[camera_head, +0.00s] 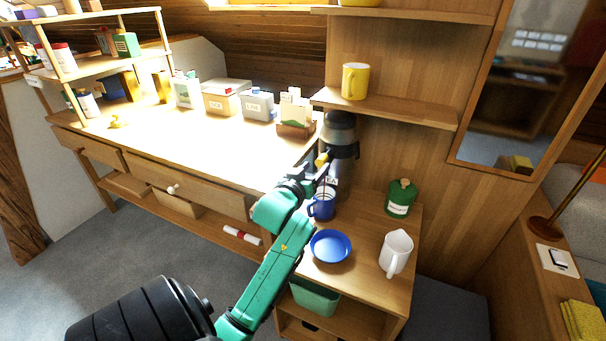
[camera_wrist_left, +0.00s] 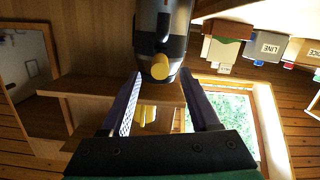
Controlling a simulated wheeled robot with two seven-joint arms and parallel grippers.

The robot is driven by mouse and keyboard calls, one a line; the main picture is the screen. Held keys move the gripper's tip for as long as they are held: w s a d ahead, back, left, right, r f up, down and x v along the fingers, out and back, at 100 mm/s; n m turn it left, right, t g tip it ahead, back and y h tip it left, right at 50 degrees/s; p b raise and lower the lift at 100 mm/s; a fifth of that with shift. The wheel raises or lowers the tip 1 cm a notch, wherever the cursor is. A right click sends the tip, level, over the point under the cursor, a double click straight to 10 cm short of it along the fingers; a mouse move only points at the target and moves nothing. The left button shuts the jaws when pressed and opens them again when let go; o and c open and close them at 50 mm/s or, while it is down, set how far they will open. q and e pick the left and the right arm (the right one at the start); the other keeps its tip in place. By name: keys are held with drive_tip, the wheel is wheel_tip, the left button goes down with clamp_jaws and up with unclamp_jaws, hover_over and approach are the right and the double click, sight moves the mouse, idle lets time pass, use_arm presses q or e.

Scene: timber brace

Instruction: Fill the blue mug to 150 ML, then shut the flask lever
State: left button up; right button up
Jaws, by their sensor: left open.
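The tall grey and black flask (camera_head: 341,135) stands at the back of the small wooden stand. Its yellow lever knob (camera_head: 322,159) sticks out at the front; the knob also shows in the left wrist view (camera_wrist_left: 160,67). The blue mug (camera_head: 322,207) stands upright below the flask's front, partly covered by my left arm. Its fill level cannot be read. My left gripper (camera_head: 318,172) is open just in front of the knob, and its two fingers flank the knob in the wrist view; contact cannot be told. My right gripper is not in view.
A yellow mug (camera_head: 355,81) sits on the shelf (camera_head: 400,106) above. Labelled boxes line the bench (camera_head: 190,140) at left.

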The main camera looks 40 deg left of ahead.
use_arm(q)
drive_tip(key=v, duration=0.9)
